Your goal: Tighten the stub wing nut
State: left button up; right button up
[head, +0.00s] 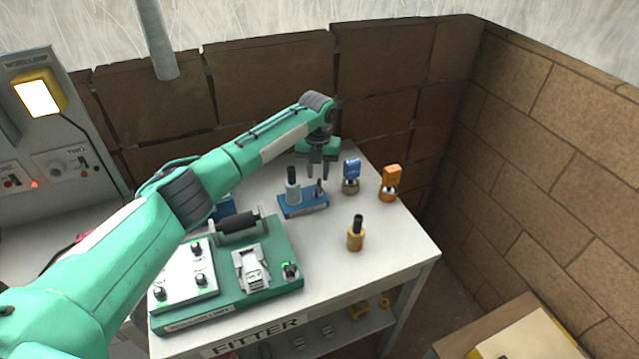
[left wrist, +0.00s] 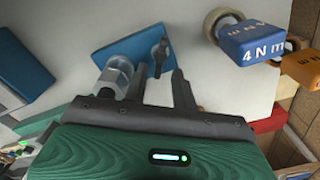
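The stub wing nut (left wrist: 160,52) is a small dark grey winged piece on the blue base (left wrist: 128,48). In the head view the wing nut (head: 318,188) stands at the right end of that blue base (head: 304,208), beside a grey cylinder with a black top (head: 292,186). My left gripper (head: 318,172) points down just above the wing nut. In the left wrist view its two fingers (left wrist: 160,72) are apart with nothing between them, and the wing nut shows just beyond the tips. I see no contact. My right gripper is not in view.
A blue-headed tool marked 4 N m (left wrist: 248,40) and an orange-headed tool (head: 391,178) stand right of the base. A brass-coloured piece with a black top (head: 356,235) stands nearer. A green fixture board (head: 285,235) fills the table's front left. The table's right front is clear.

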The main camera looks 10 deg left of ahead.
aim_at(318, 185)
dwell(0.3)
pick_arm(q)
jog(key=shift+p, duration=0.3)
jog(key=shift+f+b, duration=0.9)
jog(key=shift+f, duration=1.15)
grip_shut()
